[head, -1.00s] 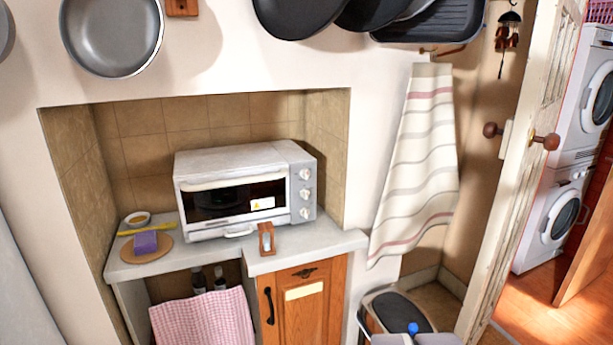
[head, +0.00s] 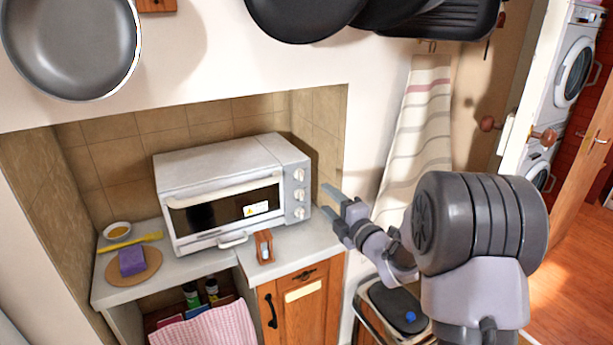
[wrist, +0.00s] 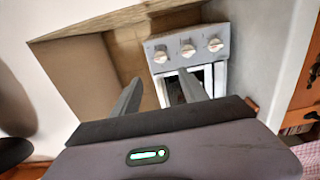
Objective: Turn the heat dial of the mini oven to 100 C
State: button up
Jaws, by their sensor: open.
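The white mini oven (head: 225,155) stands on the counter in the wall niche, its glass door shut. Its right-hand panel carries three pale knobs in a column: top (head: 299,175), middle (head: 299,194) and bottom (head: 299,212). The wrist view shows these knobs in a row, left (wrist: 160,57), middle (wrist: 188,51) and right (wrist: 215,44). The markings are too small to read, so I cannot tell which is the heat dial. My gripper (head: 325,197) is open and empty, to the right of the panel and apart from it. Its fingers (wrist: 160,76) point toward the panel in the wrist view.
A small wooden holder (head: 264,246) stands on the counter before the oven. A purple sponge (head: 132,261) on a round board and a small bowl (head: 117,231) are at the left. A striped towel (head: 415,135) hangs right of the niche. Pans (head: 70,45) hang above.

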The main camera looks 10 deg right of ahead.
aim_at(302, 177)
jog(key=b+x, duration=0.1)
jog(key=x, duration=1.3)
jog(key=shift+f, duration=0.1)
grip_shut()
